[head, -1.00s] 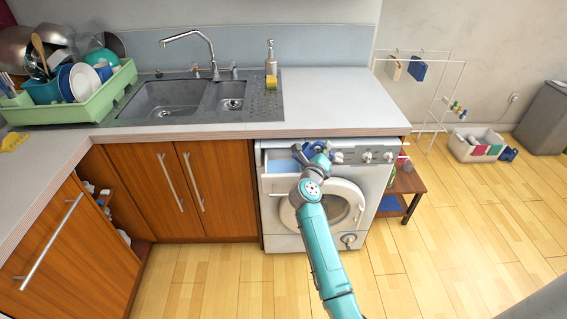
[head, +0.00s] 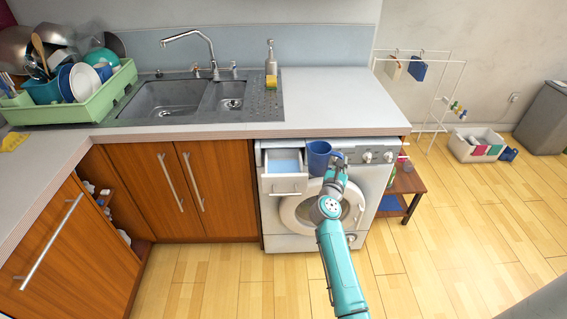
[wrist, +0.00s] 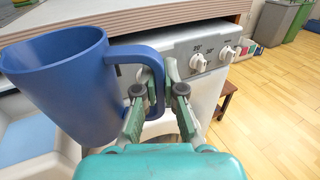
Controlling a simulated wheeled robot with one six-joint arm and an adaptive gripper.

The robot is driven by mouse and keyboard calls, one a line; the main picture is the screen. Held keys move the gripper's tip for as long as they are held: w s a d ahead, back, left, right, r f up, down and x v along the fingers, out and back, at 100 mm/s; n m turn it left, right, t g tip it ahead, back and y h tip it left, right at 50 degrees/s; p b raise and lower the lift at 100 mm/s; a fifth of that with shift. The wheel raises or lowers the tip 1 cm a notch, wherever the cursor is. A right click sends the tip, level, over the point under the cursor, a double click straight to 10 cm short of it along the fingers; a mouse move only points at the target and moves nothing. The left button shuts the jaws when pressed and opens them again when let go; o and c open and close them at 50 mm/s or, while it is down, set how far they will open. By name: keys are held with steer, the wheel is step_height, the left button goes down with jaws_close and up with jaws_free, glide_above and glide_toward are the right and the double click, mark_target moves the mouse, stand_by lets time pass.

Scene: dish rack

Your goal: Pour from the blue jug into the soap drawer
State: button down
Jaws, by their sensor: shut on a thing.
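The blue jug (head: 318,156) is upright or nearly so in the head view, just right of the open soap drawer (head: 284,184). My gripper (head: 338,163) is shut on the jug's handle, from the jug's right side. In the wrist view the jug (wrist: 62,82) fills the left, a little tilted in the picture, with my gripper's fingers (wrist: 157,95) on its handle. The drawer sticks out of the washing machine's top left and has light blue in its compartment. The drawer (wrist: 30,148) also shows below the jug in the wrist view. The jug's inside bottom is hidden.
The white washing machine (head: 375,185) stands under the worktop (head: 335,100), whose edge is just above and behind the jug. Control knobs (head: 367,157) lie right of the jug. A small wooden table (head: 408,184) is to the right. The floor in front is free.

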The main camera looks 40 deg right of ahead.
mark_target(343, 158)
steer(key=shift+r, duration=1.5)
